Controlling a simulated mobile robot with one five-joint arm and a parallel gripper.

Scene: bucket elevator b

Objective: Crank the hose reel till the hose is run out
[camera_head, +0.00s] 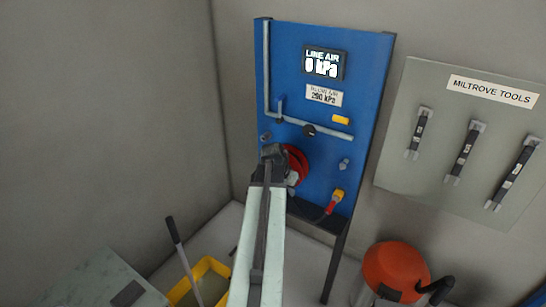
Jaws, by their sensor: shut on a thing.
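The red hose reel (298,162) is mounted low on the blue panel, partly covered by my arm. My gripper (273,152) is at the reel's left side, shut on the reel's crank. My wrist and arm hide the crank and the fingertips. A red and yellow hose end fitting (336,200) hangs on the panel at the reel's lower right. A dark hose runs from near the reel toward it. I cannot tell how much hose is on the reel.
A tool board (400,165) hangs at the right. A yellow bin (213,263) and an orange rounded object (392,268) stand below, either side of my arm.

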